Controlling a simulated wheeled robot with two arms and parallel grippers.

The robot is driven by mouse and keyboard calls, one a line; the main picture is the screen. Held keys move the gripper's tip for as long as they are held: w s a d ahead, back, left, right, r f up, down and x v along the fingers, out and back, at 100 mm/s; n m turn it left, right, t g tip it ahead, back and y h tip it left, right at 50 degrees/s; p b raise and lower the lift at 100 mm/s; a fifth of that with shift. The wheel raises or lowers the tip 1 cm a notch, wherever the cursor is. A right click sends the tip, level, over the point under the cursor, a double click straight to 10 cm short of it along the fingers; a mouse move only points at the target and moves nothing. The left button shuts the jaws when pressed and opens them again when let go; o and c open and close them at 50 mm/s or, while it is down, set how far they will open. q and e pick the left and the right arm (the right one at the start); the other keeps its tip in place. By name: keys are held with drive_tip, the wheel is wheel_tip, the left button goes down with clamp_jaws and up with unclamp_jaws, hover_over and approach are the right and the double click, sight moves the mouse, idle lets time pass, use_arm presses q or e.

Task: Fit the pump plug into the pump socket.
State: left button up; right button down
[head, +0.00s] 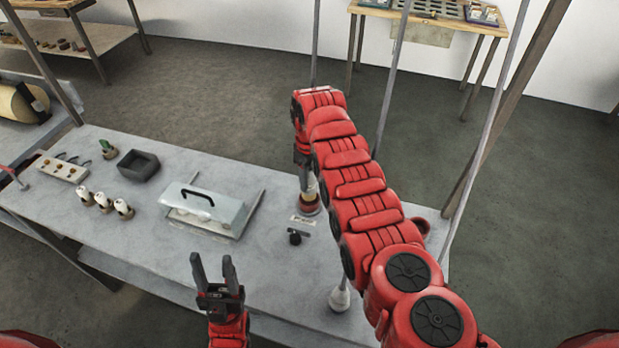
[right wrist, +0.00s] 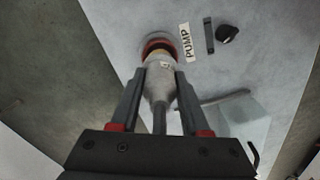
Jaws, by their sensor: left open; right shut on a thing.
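My right gripper (right wrist: 160,92) is shut on the pump plug (right wrist: 157,82), a pale grey, tapering body with a dark cable toward me. The plug's far end meets the pump socket (right wrist: 150,43), a round reddish ring on the tabletop beside a "PUMP" label (right wrist: 186,42). I cannot tell how deep the plug sits, as its body hides the socket's middle. In the head view the socket (head: 310,209) shows below my right gripper, and the pale plug (head: 308,197) stands roughly upright over it. My left gripper (head: 230,262) is open and empty over the table's front part.
A black knob (head: 295,238) sits near the label. A grey lidded box (head: 225,212) with a black handle stands left of the socket. Further left are a dark open box (head: 138,170), white plugs (head: 103,202) and a pale block (head: 62,168). A white bulb-shaped thing (head: 339,298) is at the front.

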drive_tip(key=shift+f+b, duration=1.45)
drive_tip(key=shift+f, duration=0.5)
drive_tip(key=shift+c, duration=1.5)
unclamp_jaws()
wheel_tip(320, 180, up, 11)
drive_tip(key=b, duration=0.3)
drive_tip(key=shift+f, duration=0.1)
wheel_tip(320, 180, up, 6)
drive_tip(key=p, duration=0.4)
hover_over(310, 188)
drive_tip(key=w, duration=0.2)
drive_tip(key=shift+s, duration=0.2)
drive_tip(key=shift+r+p, duration=0.3)
drive_tip(key=shift+r, duration=0.05)
